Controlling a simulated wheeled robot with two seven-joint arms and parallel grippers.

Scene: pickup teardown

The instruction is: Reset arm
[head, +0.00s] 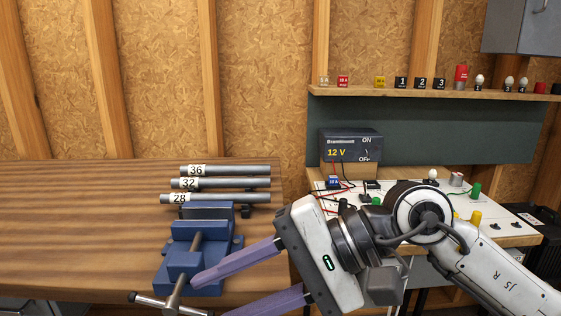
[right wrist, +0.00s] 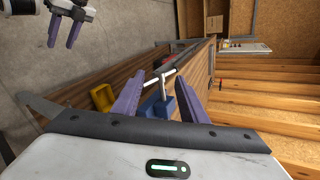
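My right arm comes in from the right in the head view. Its gripper (head: 210,299) is open, with two purple fingers spread apart and nothing between them. The upper finger overlaps the front of the blue vise (head: 205,250) in the picture; I cannot tell whether they touch. In the right wrist view the open fingers (right wrist: 160,105) frame the vise (right wrist: 186,100) and its pale handle beyond them. My left gripper (right wrist: 64,32) shows at the top left of that view, open and empty, away from the bench. It is out of the head view.
Several labelled rods (head: 232,184) lie behind the vise on the wooden bench (head: 80,230). A 12 V supply (head: 350,146) and a white wired board (head: 515,236) are at right. A shelf (head: 430,92) holds small parts. A yellow bin (right wrist: 102,97) shows beside the bench. The bench's left is clear.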

